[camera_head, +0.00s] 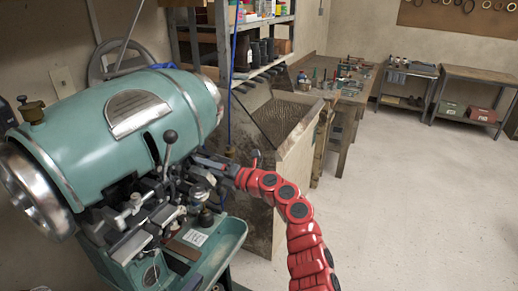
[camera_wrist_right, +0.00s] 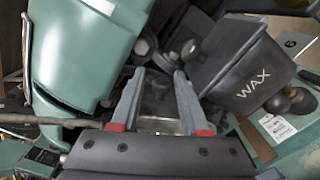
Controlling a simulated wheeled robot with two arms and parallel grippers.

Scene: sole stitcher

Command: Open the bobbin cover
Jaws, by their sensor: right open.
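The teal sole stitcher (camera_head: 110,120) fills the left of the head view. My right gripper (camera_head: 203,162) reaches in from the right on a red arm, close to the metal mechanism below the stitcher's body. In the right wrist view the two fingers of the right gripper (camera_wrist_right: 158,76) are apart, with nothing gripped between them. A greyish metal surface (camera_wrist_right: 162,105) shows behind the gap. I cannot tell which part is the bobbin cover. A dark box marked WAX (camera_wrist_right: 250,80) stands right of the fingers. My left gripper is not in view.
A black-knobbed lever (camera_head: 170,138) rises close to the right gripper. A wooden bin (camera_head: 292,165) stands just behind the arm. A workbench (camera_head: 345,95) with tools is farther back. The floor (camera_head: 420,200) at the right is clear.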

